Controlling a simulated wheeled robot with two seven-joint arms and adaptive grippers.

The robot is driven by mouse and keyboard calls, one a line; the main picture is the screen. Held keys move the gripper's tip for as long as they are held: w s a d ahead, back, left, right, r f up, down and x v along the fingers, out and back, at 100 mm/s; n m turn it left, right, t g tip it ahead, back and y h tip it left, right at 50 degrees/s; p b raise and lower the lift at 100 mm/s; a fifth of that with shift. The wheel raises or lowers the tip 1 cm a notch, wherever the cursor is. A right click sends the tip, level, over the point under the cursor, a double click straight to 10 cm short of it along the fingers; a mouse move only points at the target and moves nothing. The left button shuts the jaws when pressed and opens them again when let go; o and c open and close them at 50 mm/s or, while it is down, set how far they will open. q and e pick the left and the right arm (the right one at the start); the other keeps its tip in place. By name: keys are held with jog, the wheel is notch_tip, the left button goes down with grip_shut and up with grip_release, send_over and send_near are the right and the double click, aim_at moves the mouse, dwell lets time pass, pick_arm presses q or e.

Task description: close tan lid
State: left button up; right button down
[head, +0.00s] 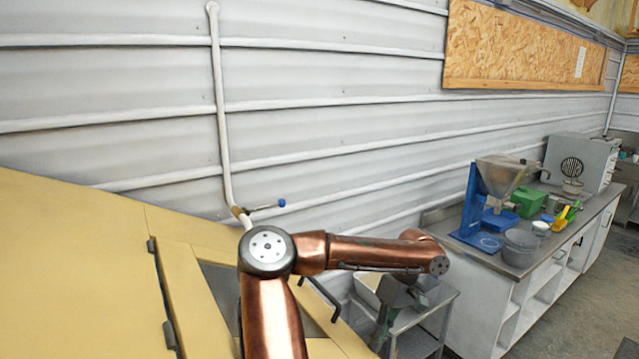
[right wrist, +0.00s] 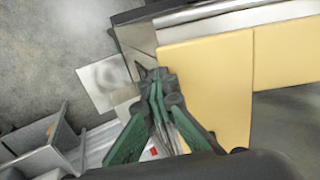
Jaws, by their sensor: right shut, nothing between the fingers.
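A large tan panel (head: 75,265) fills the lower left of the head view. Dark hinges (head: 170,335) run along its right edge, beside a tan frame (head: 187,290) around a grey opening (head: 220,285). I cannot tell for certain which tan part is the lid. A black handle (head: 320,298) shows right of the opening, partly behind my right arm. My right gripper (head: 383,335) points down, right of the tan frame. In the right wrist view, its green fingers (right wrist: 155,78) are shut and empty, beside a tan surface (right wrist: 215,75); contact is unclear. My left gripper is out of view.
A metal cart (head: 420,318) stands close to my right gripper. Farther right, a workbench (head: 545,255) holds a blue-framed funnel (head: 502,175), a green box (head: 527,200) and a grey bucket (head: 520,247). A ribbed wall (head: 330,130) with a pipe (head: 220,110) lies behind. Floor is open at far right.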

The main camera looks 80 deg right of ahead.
jog(key=shift+w+a+f, duration=0.1)
jog(key=shift+a+f, duration=0.35)
jog(key=shift+f, duration=0.05)
jog(key=s+d+p+v, duration=0.1)
jog(key=p+v, duration=0.3)
jog(key=v, duration=1.1)
jog(key=shift+d+f, duration=0.35)
jog(key=shift+f, duration=0.05)
